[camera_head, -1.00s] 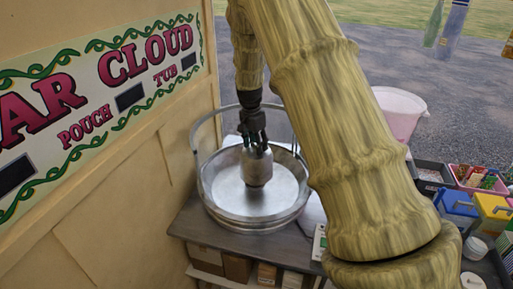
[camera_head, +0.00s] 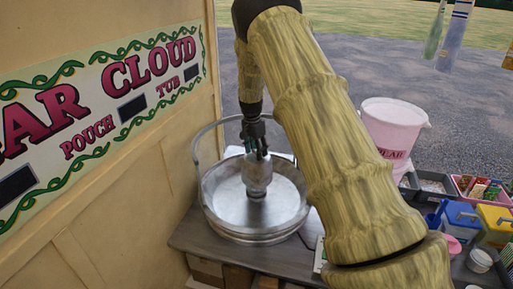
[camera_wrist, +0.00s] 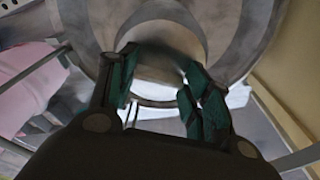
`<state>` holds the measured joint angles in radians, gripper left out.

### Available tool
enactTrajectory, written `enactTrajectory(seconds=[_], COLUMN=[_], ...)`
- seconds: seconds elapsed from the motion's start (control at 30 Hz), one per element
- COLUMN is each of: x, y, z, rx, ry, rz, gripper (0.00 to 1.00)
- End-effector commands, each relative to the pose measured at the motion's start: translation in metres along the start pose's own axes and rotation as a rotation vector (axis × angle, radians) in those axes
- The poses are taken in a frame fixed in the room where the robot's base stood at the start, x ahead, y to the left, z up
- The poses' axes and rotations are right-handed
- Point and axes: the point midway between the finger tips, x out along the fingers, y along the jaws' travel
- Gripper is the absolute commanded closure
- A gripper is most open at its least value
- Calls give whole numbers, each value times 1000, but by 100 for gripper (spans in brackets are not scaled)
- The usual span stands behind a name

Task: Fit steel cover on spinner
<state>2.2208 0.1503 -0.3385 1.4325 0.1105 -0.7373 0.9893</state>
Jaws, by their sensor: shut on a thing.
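My gripper (camera_head: 258,152) points down over the round metal pan of the floss machine (camera_head: 225,205). It is shut on the steel cover (camera_head: 258,178), a dull silver rounded piece. The cover is roughly upright above the middle of the pan. A narrow metal part, likely the spinner (camera_head: 256,197), shows just below it. I cannot tell whether the two touch. In the wrist view, the teal finger pads of my gripper (camera_wrist: 160,75) stand on either side of the grey cover (camera_wrist: 158,62), with the pan's curved wall (camera_wrist: 235,45) beyond.
A metal hoop rises around the back of the pan. The machine stands on a grey counter (camera_head: 190,238) beside the cream stall wall (camera_head: 150,200). Right of my arm are a pink bucket (camera_head: 392,118), trays, and blue (camera_head: 460,215) and yellow tubs (camera_head: 495,222).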

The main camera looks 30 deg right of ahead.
Motion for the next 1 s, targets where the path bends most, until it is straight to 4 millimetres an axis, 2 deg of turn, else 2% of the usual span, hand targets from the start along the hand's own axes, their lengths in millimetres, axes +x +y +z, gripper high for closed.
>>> enactTrajectory(seconds=[0.7,1.0], x=[72,95], y=[0,0], z=[9,12], rx=[-1,0], ry=[1,0], rz=[0,0], gripper=[100,100])
